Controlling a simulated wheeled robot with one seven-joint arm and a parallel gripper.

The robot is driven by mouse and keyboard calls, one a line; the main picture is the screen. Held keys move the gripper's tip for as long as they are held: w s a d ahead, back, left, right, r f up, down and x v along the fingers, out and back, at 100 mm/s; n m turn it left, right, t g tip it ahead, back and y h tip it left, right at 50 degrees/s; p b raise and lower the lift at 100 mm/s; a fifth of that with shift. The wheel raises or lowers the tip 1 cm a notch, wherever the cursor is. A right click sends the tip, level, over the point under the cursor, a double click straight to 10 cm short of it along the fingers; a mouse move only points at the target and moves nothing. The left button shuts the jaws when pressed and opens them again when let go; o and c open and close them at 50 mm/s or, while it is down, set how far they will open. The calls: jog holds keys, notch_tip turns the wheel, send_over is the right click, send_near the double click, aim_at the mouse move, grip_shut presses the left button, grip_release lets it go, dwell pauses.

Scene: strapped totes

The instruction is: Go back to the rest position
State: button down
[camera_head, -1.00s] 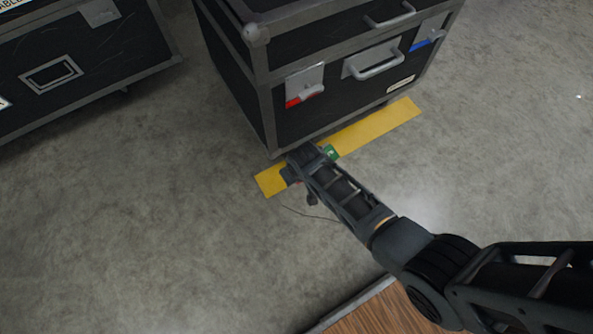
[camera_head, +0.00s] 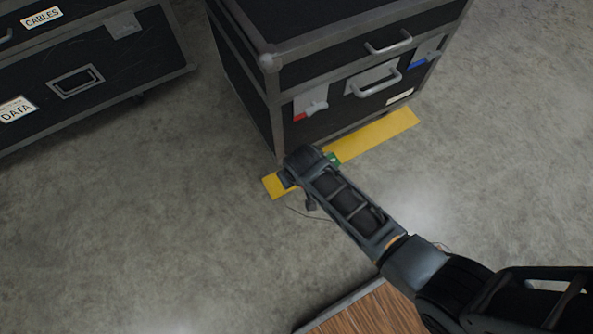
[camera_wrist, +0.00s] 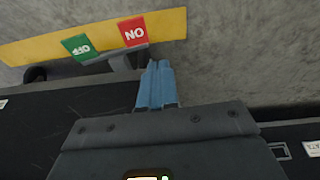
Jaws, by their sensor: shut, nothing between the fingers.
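My gripper shows in the wrist view as two blue fingers (camera_wrist: 156,82), closed together with nothing between them. In the head view the end of my arm is over the yellow floor strip (camera_head: 375,135), by the near bottom corner of a black case (camera_head: 340,125); the fingers are hidden there. The case front has a latch with a red tab (camera_head: 309,112), a latch with a blue tab (camera_head: 416,66) and metal handles. In the wrist view a green tag (camera_wrist: 79,46) and a red NO tag (camera_wrist: 133,32) show against the yellow strip, beyond the fingertips.
Another black case (camera_head: 90,75), labelled CABLES and DATA, stands at the upper left. A wooden surface with a grey edge (camera_head: 365,312) is at the bottom. Grey concrete floor (camera_head: 120,230) is clear at left and right. A thin dark line lies near my arm.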

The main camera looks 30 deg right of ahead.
jog(key=shift+s+a+r, duration=0.25)
jog(key=shift+a+r, duration=0.05)
jog(key=shift+r, duration=0.4)
jog(key=s+d+r+t+y, duration=0.1)
jog(key=s+r+t, duration=0.3)
jog(key=s, duration=1.1)
jog(key=s+d+r+t, duration=0.1)
jog(key=s+r+t, duration=0.1)
jog(key=s+r, duration=0.4)
jog(key=s+d+r+t, duration=0.2)
jog(key=s+r, duration=0.2)
jog(key=r, duration=0.5)
jog(key=s+r+t+p, duration=0.1)
jog(key=s+r+p, duration=0.2)
jog(key=r+p, duration=0.8)
jog(key=s+d+r+t+p, duration=0.1)
jog(key=r+p, duration=1)
jog(key=r, duration=1.8)
jog(key=shift+s+r+t+h, duration=0.2)
jog(key=shift+s+t+h, duration=0.1)
jog(key=shift+s+t, duration=0.5)
jog(key=c, duration=1.8)
grip_release()
jog(key=shift+s+d, duration=0.1)
